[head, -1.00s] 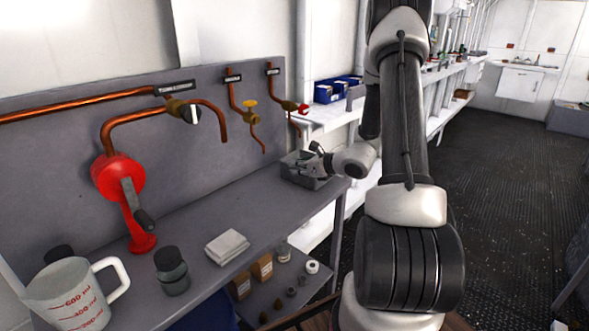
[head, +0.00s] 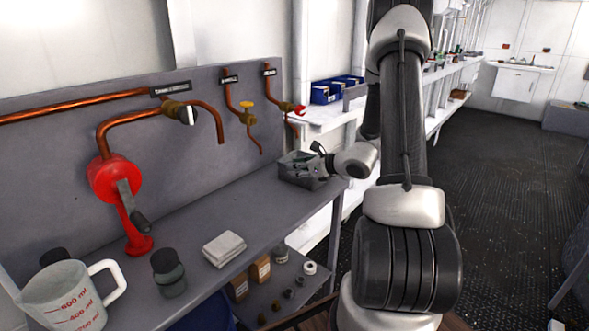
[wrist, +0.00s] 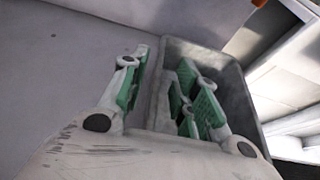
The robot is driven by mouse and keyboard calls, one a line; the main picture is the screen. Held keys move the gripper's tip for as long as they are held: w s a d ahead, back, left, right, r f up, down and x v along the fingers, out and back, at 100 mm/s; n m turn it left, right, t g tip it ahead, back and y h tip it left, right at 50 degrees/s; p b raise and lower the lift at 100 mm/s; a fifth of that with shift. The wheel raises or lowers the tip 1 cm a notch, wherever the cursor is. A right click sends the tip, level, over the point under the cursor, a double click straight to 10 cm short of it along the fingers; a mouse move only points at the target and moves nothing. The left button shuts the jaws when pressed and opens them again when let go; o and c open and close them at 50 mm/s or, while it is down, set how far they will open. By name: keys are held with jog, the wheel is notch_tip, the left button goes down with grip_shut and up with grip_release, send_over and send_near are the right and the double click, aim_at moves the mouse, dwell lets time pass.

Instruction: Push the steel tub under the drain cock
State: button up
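The steel tub (head: 296,180) is a grey open box on the bench near its right end. It also fills the right half of the wrist view (wrist: 228,80). My gripper (head: 313,163) is at the tub, seen small in the head view. In the wrist view my gripper (wrist: 158,92) has its fingers apart, one outside the tub's left wall and one inside; firm contact cannot be told. Three cocks are on the back panel: a black-and-white-handled one (head: 187,115), a yellow-handled one (head: 247,112) and a red-handled one (head: 293,108). Their labels are too blurred to read surely. The tub is below the red-handled one's pipe.
A red hand pump (head: 118,185), a measuring jug (head: 65,295), a dark jar (head: 169,272) and a folded cloth (head: 224,248) stand on the left and front of the bench (head: 215,205). The bench between cloth and tub is clear. A lower shelf holds small items.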

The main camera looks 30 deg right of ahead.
jog(key=v, duration=1)
jog(key=shift+s, duration=0.35)
jog(key=shift+d, duration=0.1)
